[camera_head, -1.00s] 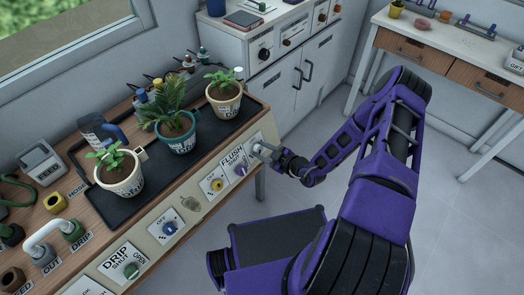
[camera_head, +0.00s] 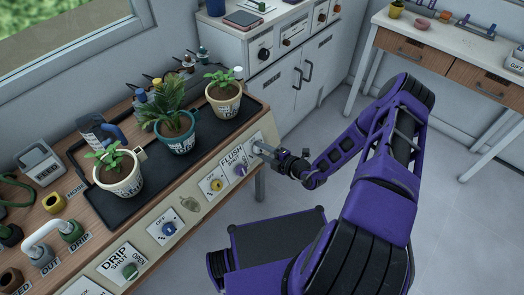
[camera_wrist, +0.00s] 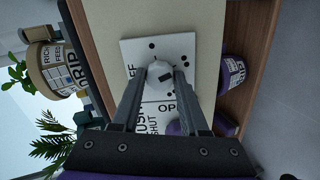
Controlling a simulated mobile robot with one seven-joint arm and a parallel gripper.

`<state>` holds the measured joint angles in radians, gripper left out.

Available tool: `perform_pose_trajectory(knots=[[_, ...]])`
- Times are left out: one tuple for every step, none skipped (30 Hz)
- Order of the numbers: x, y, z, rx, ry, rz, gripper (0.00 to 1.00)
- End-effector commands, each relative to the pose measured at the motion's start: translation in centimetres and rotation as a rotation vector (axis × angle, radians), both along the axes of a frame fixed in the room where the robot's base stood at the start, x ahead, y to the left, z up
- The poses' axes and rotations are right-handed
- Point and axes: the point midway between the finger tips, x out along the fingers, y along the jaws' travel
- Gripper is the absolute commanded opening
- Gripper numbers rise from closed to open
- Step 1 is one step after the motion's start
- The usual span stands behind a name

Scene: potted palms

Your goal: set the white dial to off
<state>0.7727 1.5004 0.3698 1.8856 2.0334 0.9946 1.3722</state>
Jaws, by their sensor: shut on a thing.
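The white dial (camera_wrist: 159,73) is a round knob with a dark mark, on a white plate (camera_wrist: 185,46) with black dots and lettering, part of which reads "OFF". My gripper (camera_wrist: 157,80) is shut on it, with one finger on each side of the knob in the wrist view. In the head view my gripper (camera_head: 259,149) reaches the right end of the bench's front panel and hides the dial. I cannot tell for sure which mark the dial points at.
Left along the panel are a purple knob (camera_head: 240,169) by the FLUSH label, a yellow knob (camera_head: 217,185) and a blue knob (camera_head: 169,228). Potted plants (camera_head: 223,101) stand on a black tray (camera_head: 136,203) above. The floor to the right is clear.

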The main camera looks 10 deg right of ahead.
Motion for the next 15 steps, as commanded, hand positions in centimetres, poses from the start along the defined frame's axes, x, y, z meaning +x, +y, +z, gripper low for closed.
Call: perform_pose_trajectory(knots=[[0.03, -0.05, -0.01, -0.033, -0.025, 0.014, 0.00], [0.03, -0.05, -0.02, -0.055, -0.040, 0.023, 0.00], [0.03, -0.06, -0.02, -0.084, -0.061, 0.037, 0.00], [0.03, -0.06, -0.03, -0.105, -0.077, 0.047, 0.00], [0.02, -0.07, -0.03, -0.127, -0.093, 0.056, 0.00], [0.02, -0.07, -0.03, -0.156, -0.114, 0.070, 0.00], [0.02, -0.07, -0.03, -0.178, -0.130, 0.079, 0.00], [0.02, -0.09, -0.03, -0.200, -0.146, 0.090, 0.00], [0.02, -0.09, -0.03, -0.228, -0.167, 0.103, 0.00], [0.03, -0.10, -0.03, -0.250, -0.183, 0.112, 0.00], [0.03, -0.10, -0.03, -0.272, -0.198, 0.122, 0.00], [0.04, -0.12, -0.04, -0.301, -0.219, 0.134, 0.00], [0.05, -0.13, -0.03, -0.322, -0.235, 0.144, 0.00], [0.05, -0.14, -0.03, -0.344, -0.250, 0.153, 0.00], [0.05, -0.14, -0.03, -0.373, -0.271, 0.166, 0.00]])
